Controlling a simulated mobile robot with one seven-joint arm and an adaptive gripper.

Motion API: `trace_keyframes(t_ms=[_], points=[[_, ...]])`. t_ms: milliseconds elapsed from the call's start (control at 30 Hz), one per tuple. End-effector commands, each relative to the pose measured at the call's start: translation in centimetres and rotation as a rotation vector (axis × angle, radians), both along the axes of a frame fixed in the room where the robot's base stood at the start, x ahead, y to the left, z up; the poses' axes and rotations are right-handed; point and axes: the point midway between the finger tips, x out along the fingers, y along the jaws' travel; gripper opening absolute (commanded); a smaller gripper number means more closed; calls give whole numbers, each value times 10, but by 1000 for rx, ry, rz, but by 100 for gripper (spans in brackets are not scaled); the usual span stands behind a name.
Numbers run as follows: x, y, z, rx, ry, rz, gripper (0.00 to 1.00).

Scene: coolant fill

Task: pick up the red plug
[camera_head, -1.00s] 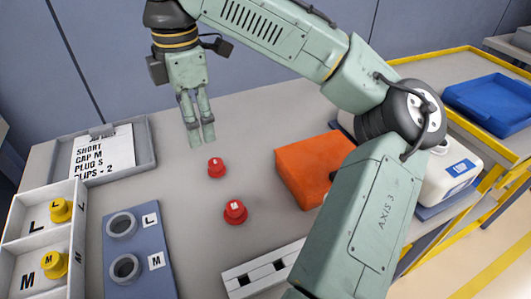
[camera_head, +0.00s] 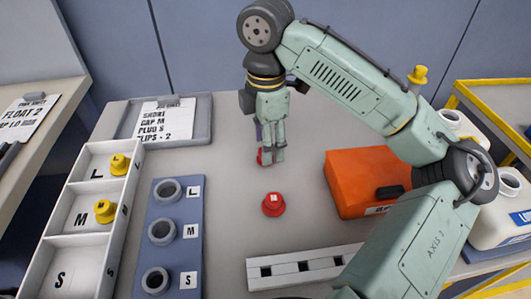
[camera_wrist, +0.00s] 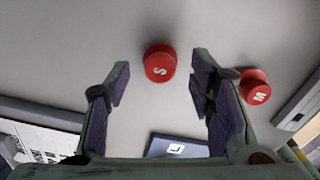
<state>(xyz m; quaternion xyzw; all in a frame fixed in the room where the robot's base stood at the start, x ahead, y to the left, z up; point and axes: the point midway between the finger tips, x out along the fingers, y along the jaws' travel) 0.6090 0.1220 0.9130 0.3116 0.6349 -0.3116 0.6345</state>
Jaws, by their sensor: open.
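Two red plugs stand on the grey table. The far red plug (camera_head: 260,158) is partly hidden behind my gripper (camera_head: 272,158) in the head view. The near red plug (camera_head: 273,205) stands clear, closer to the camera. In the wrist view, a red plug marked S (camera_wrist: 160,64) shows between the spread fingers of my gripper (camera_wrist: 160,80), beyond the tips. A red plug marked M (camera_wrist: 255,87) is to the right, outside the right finger. My gripper points down, is open and holds nothing.
A blue-grey block with rings marked L, M and S (camera_head: 176,210) and a white compartment tray with yellow plugs (camera_head: 62,240) are at left. An orange case (camera_head: 350,168) is at right, a white slotted rail (camera_head: 300,267) in front. A clipboard (camera_head: 165,118) lies at the back.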

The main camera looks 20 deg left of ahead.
Motion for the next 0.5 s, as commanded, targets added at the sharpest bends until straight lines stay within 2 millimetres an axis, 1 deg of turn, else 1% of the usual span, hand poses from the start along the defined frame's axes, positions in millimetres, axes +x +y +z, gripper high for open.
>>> trace_keyframes(t_ms=[100,200,400,500], points=[[0,0,-14,0,1,0,49],[0,0,-20,-1,1,0,49],[0,0,-21,-1,-1,0,49],[0,0,-20,0,0,0,43]])
